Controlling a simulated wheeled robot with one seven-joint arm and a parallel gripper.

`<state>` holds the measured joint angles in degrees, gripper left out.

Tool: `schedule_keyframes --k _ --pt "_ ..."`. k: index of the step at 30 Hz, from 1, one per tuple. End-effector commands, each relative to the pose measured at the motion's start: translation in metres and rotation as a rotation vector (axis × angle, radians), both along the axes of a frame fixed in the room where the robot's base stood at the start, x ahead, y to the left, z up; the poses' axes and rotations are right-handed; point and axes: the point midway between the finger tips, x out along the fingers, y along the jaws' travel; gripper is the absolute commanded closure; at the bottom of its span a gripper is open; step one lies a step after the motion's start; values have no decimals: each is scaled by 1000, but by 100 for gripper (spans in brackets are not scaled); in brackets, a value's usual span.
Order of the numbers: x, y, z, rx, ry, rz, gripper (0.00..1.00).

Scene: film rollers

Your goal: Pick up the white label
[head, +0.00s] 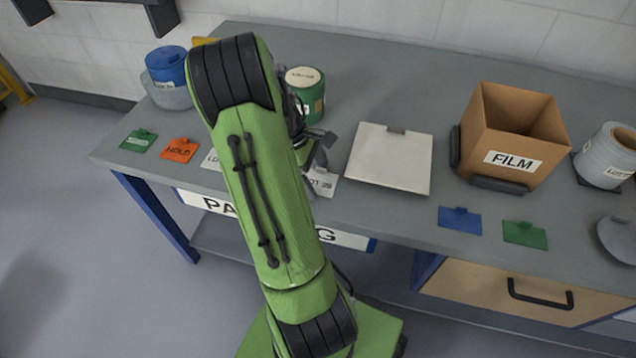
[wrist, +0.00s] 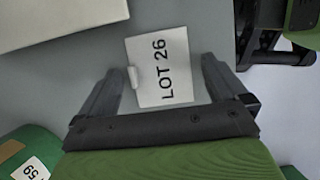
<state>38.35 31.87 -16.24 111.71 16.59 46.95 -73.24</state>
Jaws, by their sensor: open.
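A white label marked LOT 26 (wrist: 152,58) lies flat on the grey bench with a small raised tab at its left edge. In the head view this label (head: 325,187) is partly hidden by my arm and gripper. Another white label (head: 212,161) lies left of my arm, mostly hidden, with only "LO" readable. My gripper (wrist: 163,68) is open and empty, its two fingers pointing at the LOT 26 label, one toward each side of it in the wrist view. In the head view my gripper (head: 316,158) hangs just above and behind that label.
A white flat board (head: 390,160) lies right of the label; a green roll (head: 314,100) stands behind. Green (head: 138,141), orange (head: 180,150), blue (head: 460,220) and green (head: 525,235) tags lie near the front edge. A FILM box (head: 512,135) stands right.

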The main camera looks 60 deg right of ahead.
Motion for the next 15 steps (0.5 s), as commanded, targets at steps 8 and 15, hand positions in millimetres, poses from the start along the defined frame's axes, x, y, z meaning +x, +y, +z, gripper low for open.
schedule_keyframes --k 8,15 --pt "0 0 1 2 1 0 31" --pt "0 0 1 2 1 -1 42"
